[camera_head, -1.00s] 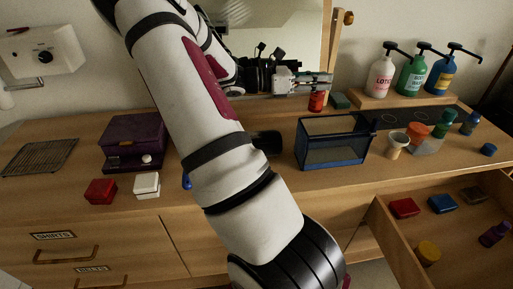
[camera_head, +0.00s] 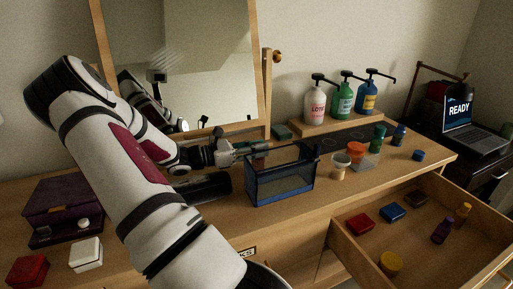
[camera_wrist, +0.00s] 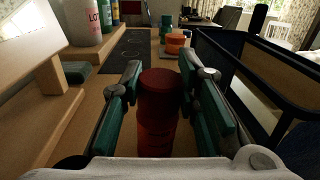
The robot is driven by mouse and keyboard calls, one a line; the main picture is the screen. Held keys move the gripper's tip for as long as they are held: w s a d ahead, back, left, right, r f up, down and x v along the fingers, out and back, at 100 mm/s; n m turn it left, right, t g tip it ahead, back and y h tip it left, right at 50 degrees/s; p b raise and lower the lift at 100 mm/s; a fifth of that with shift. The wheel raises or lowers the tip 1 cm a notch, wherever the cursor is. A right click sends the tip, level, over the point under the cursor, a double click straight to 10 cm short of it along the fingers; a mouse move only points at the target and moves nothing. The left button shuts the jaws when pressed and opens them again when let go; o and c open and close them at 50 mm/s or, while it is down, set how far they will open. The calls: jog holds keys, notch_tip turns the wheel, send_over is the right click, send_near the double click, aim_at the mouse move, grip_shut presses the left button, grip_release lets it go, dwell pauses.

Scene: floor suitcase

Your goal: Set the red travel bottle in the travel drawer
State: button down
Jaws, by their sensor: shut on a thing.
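The red travel bottle (camera_wrist: 157,118) stands between the two green-padded fingers of my gripper (camera_wrist: 160,108) in the wrist view, its round top facing the camera. My gripper is shut on it. In the head view my gripper (camera_head: 250,148) is behind the blue mesh bin (camera_head: 282,186), and the bottle is mostly hidden there. I cannot tell whether the bottle touches the dresser top. The open drawer (camera_head: 352,246) at the lower right holds red, blue and dark boxes, yellow items and a purple bottle (camera_head: 441,231). No label shows on this drawer.
Pump bottles (camera_head: 343,98) stand on a wooden riser (camera_head: 340,123) at the back. A white cup (camera_head: 340,168), an orange-topped container (camera_head: 356,152) and small bottles stand right of the bin. A mirror (camera_head: 190,70) rises behind my arm. The drawer's middle has bare floor.

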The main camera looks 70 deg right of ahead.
jog(key=c, duration=1.2)
grip_release()
jog(key=shift+r, duration=0.1)
jog(key=v, duration=1.2)
jog(key=shift+a+b, duration=0.1)
jog(key=shift+b, duration=0.2)
